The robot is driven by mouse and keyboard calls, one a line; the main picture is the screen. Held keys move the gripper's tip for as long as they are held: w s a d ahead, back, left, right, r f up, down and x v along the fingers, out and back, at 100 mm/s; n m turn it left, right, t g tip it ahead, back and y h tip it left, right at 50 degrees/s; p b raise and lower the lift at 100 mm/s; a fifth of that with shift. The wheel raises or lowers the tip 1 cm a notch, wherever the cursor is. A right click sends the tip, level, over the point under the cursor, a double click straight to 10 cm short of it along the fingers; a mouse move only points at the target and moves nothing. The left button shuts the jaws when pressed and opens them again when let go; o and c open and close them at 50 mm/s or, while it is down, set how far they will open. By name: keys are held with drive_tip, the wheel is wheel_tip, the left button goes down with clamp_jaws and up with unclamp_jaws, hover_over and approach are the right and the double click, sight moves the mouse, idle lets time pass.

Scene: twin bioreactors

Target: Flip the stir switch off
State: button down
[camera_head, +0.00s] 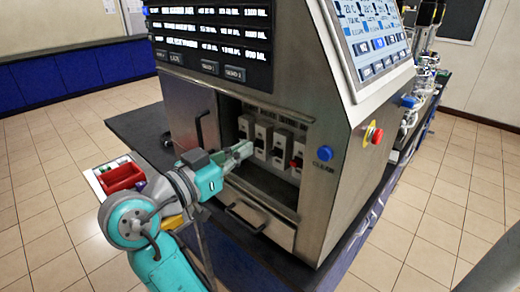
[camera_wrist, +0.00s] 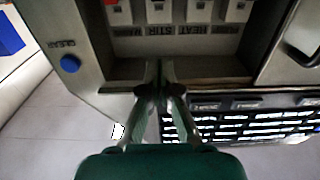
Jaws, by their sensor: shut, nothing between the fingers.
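A recessed row of pale switches sits in the front of the steel cabinet. In the wrist view, which appears upside down, the STIR label (camera_wrist: 158,30) lies by the stir switch (camera_wrist: 158,10), beside a switch with a red part (camera_wrist: 112,14). In the head view the stir switch (camera_head: 281,148) appears just left of the switch with a red lever (camera_head: 297,163). My gripper (camera_head: 247,149) is shut and empty in front of the row. In the wrist view its fingertips (camera_wrist: 160,72) point toward the stir switch, apparently short of it. The switch's lever position is unclear.
The heat switch (camera_wrist: 195,10) adjoins the stir switch. A blue CLEAR button (camera_head: 325,153) and a red emergency knob (camera_head: 373,134) are on the cabinet. A drawer handle (camera_head: 245,217) juts out below the recess. A red bin (camera_head: 121,177) stands left of my arm.

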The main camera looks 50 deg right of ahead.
sight(279, 143)
drive_tip(key=d, duration=0.9)
drive_tip(key=shift+w+d+r, duration=0.1)
drive_tip(key=shift+d, duration=0.15)
drive_tip(key=f, duration=0.3)
drive_tip(key=shift+w+a, duration=0.1)
drive_tip(key=shift+a, duration=0.25)
drive_tip(key=shift+a+f, duration=0.15)
drive_tip(key=shift+f, duration=0.3)
